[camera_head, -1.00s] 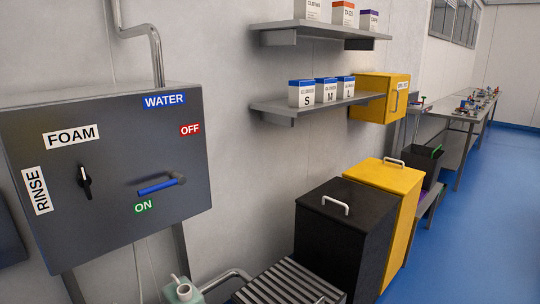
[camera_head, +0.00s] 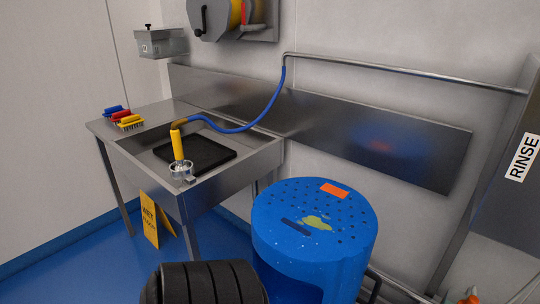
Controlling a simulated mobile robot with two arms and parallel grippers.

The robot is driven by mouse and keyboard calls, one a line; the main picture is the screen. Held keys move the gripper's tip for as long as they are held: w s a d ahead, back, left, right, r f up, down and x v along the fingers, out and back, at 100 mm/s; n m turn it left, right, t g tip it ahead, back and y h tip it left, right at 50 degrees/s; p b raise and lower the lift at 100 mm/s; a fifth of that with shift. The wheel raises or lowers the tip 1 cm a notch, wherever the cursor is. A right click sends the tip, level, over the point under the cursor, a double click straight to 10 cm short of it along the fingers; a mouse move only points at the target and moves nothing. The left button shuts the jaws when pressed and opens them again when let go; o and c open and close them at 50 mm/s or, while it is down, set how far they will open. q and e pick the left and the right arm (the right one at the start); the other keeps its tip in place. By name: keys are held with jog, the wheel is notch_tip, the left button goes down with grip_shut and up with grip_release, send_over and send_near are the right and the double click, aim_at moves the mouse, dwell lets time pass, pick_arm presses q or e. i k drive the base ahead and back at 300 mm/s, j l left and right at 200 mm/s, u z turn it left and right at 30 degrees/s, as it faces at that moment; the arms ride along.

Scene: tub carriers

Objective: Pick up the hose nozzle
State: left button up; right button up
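The hose nozzle (camera_head: 177,145) has a yellow grip and stands upright at the front right of the steel sink (camera_head: 257,159). Its lower end is in a small metal holder (camera_head: 182,171) on the sink's front rim. A blue hose (camera_head: 242,129) runs from its top, sags across the sink and rises to the wall pipe. Neither of my grippers shows in the head view.
A black ribbed cylinder (camera_head: 205,283) is at the bottom edge. A yellow floor sign (camera_head: 150,222) leans below the sink. Coloured brushes (camera_head: 128,121) lie on the left ledge. Blue floor is open at left.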

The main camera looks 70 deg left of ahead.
aim_at(181, 165)
jog(key=u, duration=1.85)
